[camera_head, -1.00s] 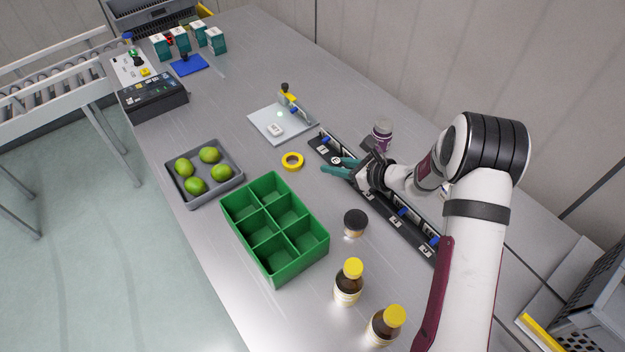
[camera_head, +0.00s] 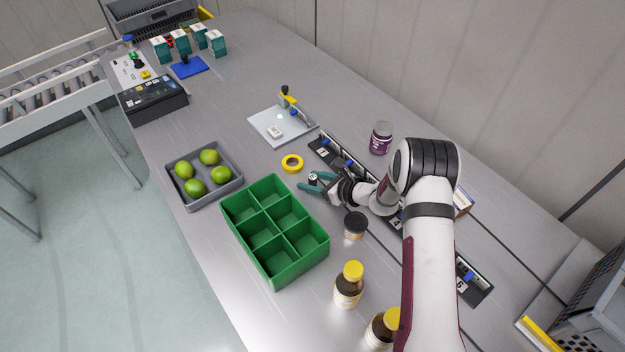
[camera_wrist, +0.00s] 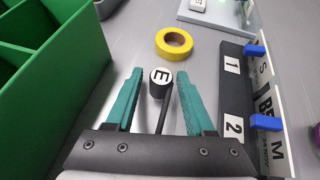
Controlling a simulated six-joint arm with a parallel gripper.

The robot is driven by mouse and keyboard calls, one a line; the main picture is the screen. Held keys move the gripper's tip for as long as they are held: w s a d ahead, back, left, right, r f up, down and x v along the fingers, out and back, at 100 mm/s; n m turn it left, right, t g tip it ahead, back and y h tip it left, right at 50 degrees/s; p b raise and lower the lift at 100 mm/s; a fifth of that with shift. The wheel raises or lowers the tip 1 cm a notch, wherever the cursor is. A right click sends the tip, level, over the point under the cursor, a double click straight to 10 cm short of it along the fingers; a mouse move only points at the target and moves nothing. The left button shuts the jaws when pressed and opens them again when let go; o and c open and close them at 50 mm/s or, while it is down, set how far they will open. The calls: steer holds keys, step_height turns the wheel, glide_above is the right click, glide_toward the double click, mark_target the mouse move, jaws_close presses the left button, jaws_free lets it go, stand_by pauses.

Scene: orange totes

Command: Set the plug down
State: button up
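The plug (camera_wrist: 161,83) is a small black cylinder with a white face marked E and a thin dark stem. In the wrist view it is between the two teal fingers of my gripper (camera_wrist: 160,88), with a gap visible on each side. My gripper is open around it. In the head view the plug (camera_head: 313,177) shows small between the fingertips of my gripper (camera_head: 309,181), low over the grey table. Whether the plug touches the table is hard to tell.
A green compartment box (camera_head: 268,268) stands at the left of my gripper. A yellow tape ring (camera_head: 292,163) lies ahead. A black numbered strip (camera_wrist: 237,105) with blue clips is at the right. A dark-lidded jar (camera_head: 354,226) and brown bottles (camera_head: 348,288) stand near my arm.

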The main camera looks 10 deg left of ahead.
steer(key=shift+d+r, duration=0.15)
steer(key=shift+r, duration=0.05)
steer(key=v, duration=1.1)
steer(key=shift+s+d+r, duration=0.1)
steer(key=shift+s+d, duration=0.15)
steer(key=s+a+r+n+g, duration=0.2)
steer(key=s+r+n+g, duration=0.1)
steer(key=s+r+n, duration=0.45)
steer(key=s+a+r+n+g, duration=0.2)
steer(key=s+r+n+g, duration=0.15)
steer(key=s+r, duration=0.55)
steer(key=s+d+n+h, duration=0.4)
steer(key=s+d, duration=0.1)
steer(key=s, duration=0.3)
steer(key=s+d+n+h, duration=0.4)
steer(key=s+d, duration=0.1)
steer(key=s, duration=0.4)
steer(key=shift+f, duration=0.3)
